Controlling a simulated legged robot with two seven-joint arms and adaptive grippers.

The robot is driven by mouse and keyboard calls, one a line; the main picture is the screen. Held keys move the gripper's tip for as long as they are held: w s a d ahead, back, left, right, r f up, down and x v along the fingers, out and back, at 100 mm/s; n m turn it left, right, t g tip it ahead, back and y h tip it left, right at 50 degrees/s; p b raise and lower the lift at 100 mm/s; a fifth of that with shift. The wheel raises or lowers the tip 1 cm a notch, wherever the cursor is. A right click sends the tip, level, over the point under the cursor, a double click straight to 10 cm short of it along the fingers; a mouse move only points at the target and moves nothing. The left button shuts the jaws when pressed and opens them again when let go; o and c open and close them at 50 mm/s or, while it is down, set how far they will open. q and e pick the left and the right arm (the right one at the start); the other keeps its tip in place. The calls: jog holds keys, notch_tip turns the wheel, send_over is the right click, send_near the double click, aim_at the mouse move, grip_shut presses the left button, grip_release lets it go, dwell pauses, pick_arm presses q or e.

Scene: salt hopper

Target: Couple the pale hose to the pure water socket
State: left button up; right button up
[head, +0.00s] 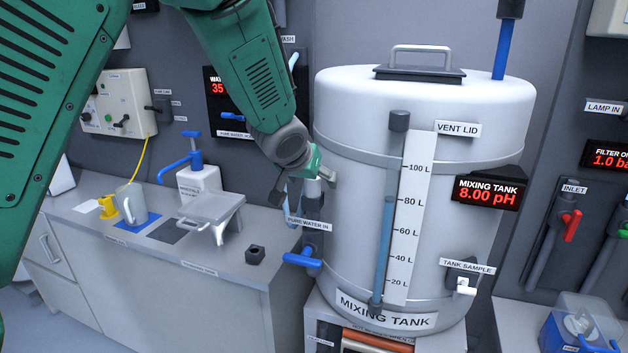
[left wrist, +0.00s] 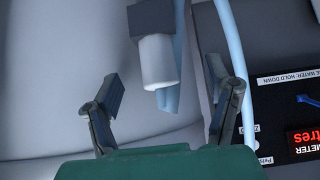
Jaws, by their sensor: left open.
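The mixing tank (head: 350,165) is a tall white cylinder. On its left side, a label (head: 308,222) reads PURE WATER IN, beside a dark fitting with a blue handle (head: 301,261). My left gripper (head: 308,178) is open at the tank's left side, above that label. In the left wrist view, a white cylindrical end (left wrist: 160,62) with a dark collar lies between and beyond the open fingers, apart from both. A pale blue hose (left wrist: 232,50) runs down at the right there. I cannot tell whether the white end belongs to the hose or the socket. My right gripper is out of view.
The tank wall is close to my gripper. A wall panel with a red-digit meter (left wrist: 302,140) is at the right in the wrist view.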

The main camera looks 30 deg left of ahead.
pick_arm(q)
jog(key=p+v, duration=0.2)
jog(key=v, duration=0.2)
jog(key=shift+s+r, duration=0.15)
jog(key=shift+s, duration=0.05)
dwell(0.4)
jog(key=v, duration=0.7)
dwell(0.3)
jog(key=shift+s, duration=0.1)
